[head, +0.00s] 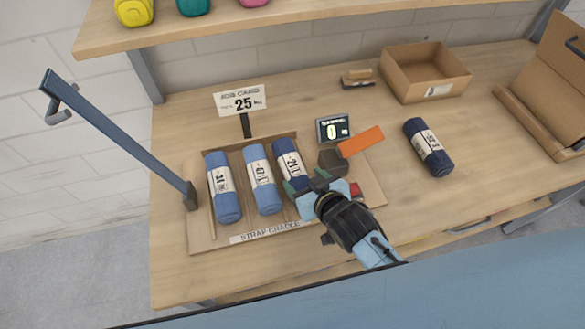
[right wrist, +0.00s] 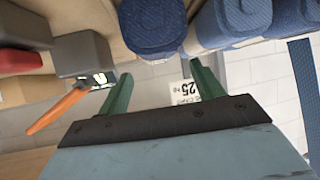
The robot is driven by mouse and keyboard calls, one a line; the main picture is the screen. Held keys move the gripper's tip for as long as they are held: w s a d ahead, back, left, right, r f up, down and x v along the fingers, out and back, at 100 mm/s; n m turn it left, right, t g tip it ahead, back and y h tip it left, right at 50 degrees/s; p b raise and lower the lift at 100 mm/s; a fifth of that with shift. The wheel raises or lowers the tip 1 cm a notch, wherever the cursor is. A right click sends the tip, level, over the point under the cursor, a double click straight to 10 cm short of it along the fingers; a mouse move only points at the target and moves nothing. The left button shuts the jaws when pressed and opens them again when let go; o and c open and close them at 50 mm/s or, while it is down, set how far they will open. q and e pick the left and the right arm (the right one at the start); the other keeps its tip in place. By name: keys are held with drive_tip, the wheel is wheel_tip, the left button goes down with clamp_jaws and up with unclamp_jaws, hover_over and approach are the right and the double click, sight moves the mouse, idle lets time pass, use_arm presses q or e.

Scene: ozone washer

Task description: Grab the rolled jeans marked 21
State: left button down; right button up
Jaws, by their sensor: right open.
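The rolled jeans marked 21 (head: 288,158) are a dark blue roll with a white label, lying in the right slot of the wooden strap cradle (head: 205,241). My right gripper (head: 304,186) is open over the near end of this roll in the head view and hides part of it. In the right wrist view, the end of a dark blue roll (right wrist: 152,27) lies beyond and between the green fingers (right wrist: 160,80); the fingers do not close on it. I cannot tell whether they touch it. My left gripper is not in view.
Two lighter blue rolls (head: 222,200) (head: 262,190) lie left in the cradle. A scale display (head: 333,128), a dark block with an orange lever (head: 360,141) and a red part (head: 355,190) are close by.

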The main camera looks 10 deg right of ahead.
sight(296, 171)
drive_tip(key=shift+w+a+f, duration=0.1)
drive_tip(key=shift+w+f, duration=0.05)
drive_tip(key=shift+w, duration=0.2)
drive_tip(key=shift+w+f, duration=0.1)
drive_tip(key=shift+w, duration=0.05)
drive_tip(key=x, duration=0.3)
drive_tip(key=shift+w+f, duration=0.3)
drive_tip(key=shift+w, duration=0.05)
drive_tip(key=shift+w+f, duration=0.15)
drive_tip(key=shift+w, duration=0.15)
drive_tip(key=shift+w+f, duration=0.1)
drive_tip(key=shift+w, duration=0.1)
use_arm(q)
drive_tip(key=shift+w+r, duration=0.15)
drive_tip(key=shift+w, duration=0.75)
use_arm(e)
drive_tip(key=shift+a, duration=0.1)
drive_tip(key=c, duration=1)
